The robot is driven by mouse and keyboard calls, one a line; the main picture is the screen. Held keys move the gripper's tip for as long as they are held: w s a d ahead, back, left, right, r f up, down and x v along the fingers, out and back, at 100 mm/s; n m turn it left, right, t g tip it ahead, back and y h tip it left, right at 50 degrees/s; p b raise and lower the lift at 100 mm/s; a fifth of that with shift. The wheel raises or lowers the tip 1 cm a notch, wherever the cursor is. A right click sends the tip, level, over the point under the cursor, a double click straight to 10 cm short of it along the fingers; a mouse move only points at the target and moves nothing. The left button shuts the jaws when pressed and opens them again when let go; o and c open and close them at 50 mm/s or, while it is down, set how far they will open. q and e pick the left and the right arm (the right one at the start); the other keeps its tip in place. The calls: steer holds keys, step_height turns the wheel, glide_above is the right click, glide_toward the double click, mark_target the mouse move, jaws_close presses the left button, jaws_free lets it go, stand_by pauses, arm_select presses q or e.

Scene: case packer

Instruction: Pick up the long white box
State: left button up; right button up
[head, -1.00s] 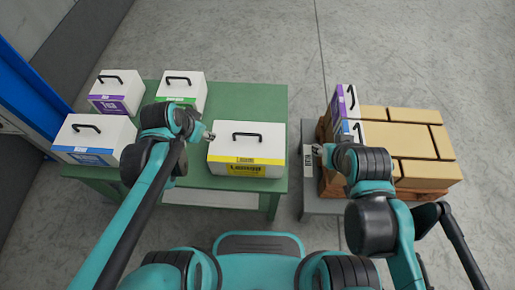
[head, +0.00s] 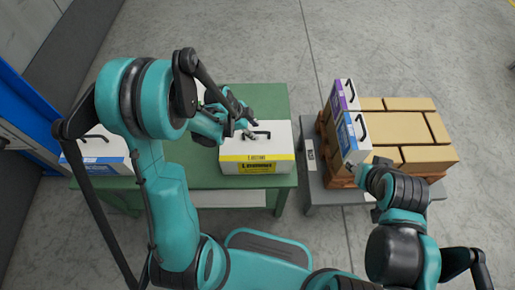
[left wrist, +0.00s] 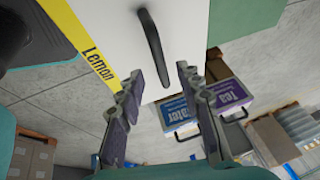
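The long white box (head: 276,145), with a yellow band lettered "Lemon" and a black handle (head: 262,134) on top, lies on the right part of the green table (head: 268,100). My left gripper (head: 249,131) is over its top, close to the left end of the handle. In the left wrist view the open fingers (left wrist: 158,84) stand apart with the handle (left wrist: 153,46) ahead between them, not gripped. The box's white top (left wrist: 115,25) fills the upper middle there. My right gripper is mostly hidden by its own arm at the pallet's front edge.
A white box with a blue label (head: 100,150) stands at the table's left; my left arm hides other boxes. At right, a pallet holds cardboard boxes (head: 405,125) and white boxes with purple (head: 341,95) and blue (head: 350,135) labels.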

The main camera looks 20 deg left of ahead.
mark_target(257, 132)
arm_select(q)
steer(key=b+x, duration=0.2)
steer(key=x, duration=0.2)
steer(key=shift+w+f, duration=0.2)
steer(key=shift+f, duration=0.05)
steer(key=shift+r, duration=0.1)
jaws_close()
steer(key=shift+r, duration=0.1)
